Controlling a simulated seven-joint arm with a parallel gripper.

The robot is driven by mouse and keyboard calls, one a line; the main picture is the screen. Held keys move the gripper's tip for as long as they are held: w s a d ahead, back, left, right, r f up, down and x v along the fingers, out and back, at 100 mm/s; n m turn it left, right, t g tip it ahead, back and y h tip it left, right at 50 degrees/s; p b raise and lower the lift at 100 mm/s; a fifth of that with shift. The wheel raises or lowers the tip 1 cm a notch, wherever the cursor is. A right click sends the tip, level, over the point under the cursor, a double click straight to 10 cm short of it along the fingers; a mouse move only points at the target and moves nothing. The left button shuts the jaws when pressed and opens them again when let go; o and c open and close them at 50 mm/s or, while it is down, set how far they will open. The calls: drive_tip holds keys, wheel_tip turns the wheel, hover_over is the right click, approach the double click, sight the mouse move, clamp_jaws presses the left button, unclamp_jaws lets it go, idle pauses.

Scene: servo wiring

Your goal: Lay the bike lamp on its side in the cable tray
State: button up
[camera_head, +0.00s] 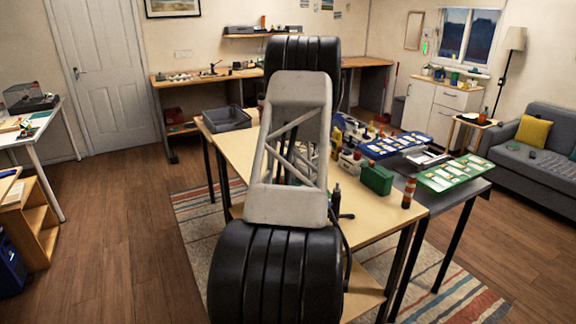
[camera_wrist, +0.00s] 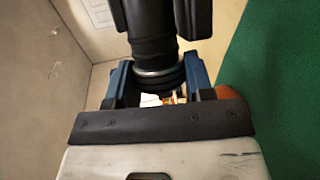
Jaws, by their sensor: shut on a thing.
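My gripper (camera_wrist: 159,78) shows in the wrist view with its two blue fingers on either side of a black, ribbed, round-bodied thing, which I take to be the bike lamp (camera_wrist: 152,38). It is shut on this thing, whose far end runs out of the top of the picture. In the head view my arm covers the middle of the table, and I cannot make out the gripper or the held lamp there. A dark grey open tray (camera_head: 227,119), likely the cable tray, stands at the table's back left corner, apart from my arm. Its inside looks empty.
The wooden table (camera_head: 236,152) has bare room left of my arm. To the right stand a green box (camera_head: 377,179), a red-banded cylinder (camera_head: 409,191), a blue parts case (camera_head: 394,145) and a green parts case (camera_head: 455,173). A green surface (camera_wrist: 283,90) fills the wrist view's right side.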

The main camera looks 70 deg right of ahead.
drive_tip(key=shift+w+d+f, duration=0.1)
drive_tip(key=shift+w+d, duration=0.15)
drive_tip(key=shift+d, duration=0.65)
drive_tip(key=shift+w+d+f, duration=0.1)
drive_tip(key=shift+w+d, duration=0.2)
drive_tip(key=shift+d, duration=0.65)
drive_tip(key=shift+w+d, duration=0.25)
drive_tip(key=shift+d, duration=0.65)
drive_tip(key=shift+f, duration=1.75)
drive_tip(key=shift+f, duration=0.15)
drive_tip(key=o, duration=0.7)
drive_tip(key=shift+o, duration=0.2)
drive_tip(key=shift+s+a, duration=0.1)
drive_tip(key=shift+r+v, duration=0.2)
drive_tip(key=shift+v, duration=3.45)
